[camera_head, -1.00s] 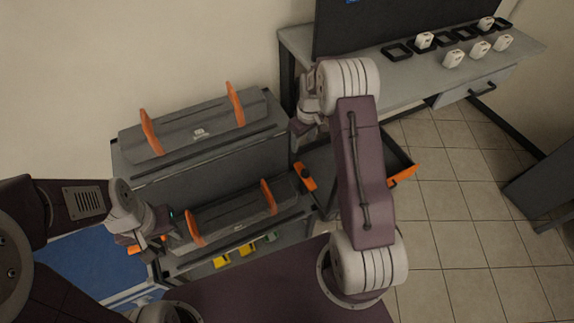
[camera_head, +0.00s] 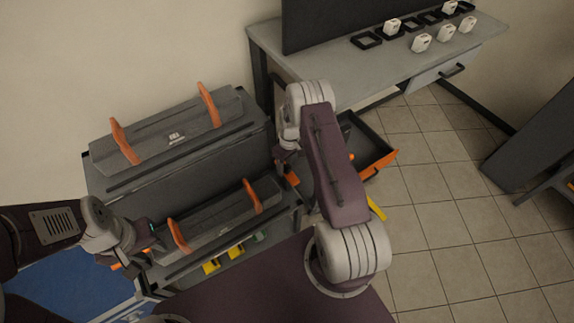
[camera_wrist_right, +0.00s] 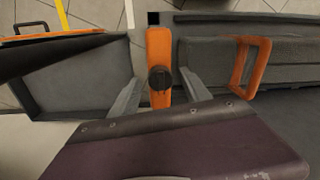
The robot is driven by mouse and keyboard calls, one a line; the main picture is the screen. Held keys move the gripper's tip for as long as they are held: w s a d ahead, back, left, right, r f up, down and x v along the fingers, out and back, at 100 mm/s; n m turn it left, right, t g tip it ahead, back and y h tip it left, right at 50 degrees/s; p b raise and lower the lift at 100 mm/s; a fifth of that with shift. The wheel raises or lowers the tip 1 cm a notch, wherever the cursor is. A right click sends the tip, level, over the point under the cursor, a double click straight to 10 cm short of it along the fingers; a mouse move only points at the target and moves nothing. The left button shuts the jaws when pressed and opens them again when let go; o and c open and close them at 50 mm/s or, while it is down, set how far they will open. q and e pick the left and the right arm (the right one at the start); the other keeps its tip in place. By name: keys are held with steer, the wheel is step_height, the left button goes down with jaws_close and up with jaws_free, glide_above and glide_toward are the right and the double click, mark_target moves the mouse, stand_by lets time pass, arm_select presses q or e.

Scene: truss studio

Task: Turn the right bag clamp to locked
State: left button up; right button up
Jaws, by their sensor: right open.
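The right bag clamp (camera_wrist_right: 159,55) is an orange bar with a round dark knob (camera_wrist_right: 160,79) in the right wrist view. It stands upright in that picture, between the two grey fingers of my right gripper (camera_wrist_right: 158,92). The fingers are apart, one on each side of the bar, with a gap visible on both sides. In the head view the orange clamp (camera_head: 292,178) shows just below my right gripper (camera_head: 286,160), at the right end of the lower shelf. My left gripper (camera_head: 138,254) is by the left end of the lower grey case; its fingers are too small to read.
Two grey cases with orange handles, an upper one (camera_head: 170,136) and a lower one (camera_head: 215,218), lie on the rack. An open grey tray with an orange edge (camera_head: 381,164) sits right of the clamp. A bench (camera_head: 350,76) stands behind.

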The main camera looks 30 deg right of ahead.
jaws_close()
stand_by(1.4)
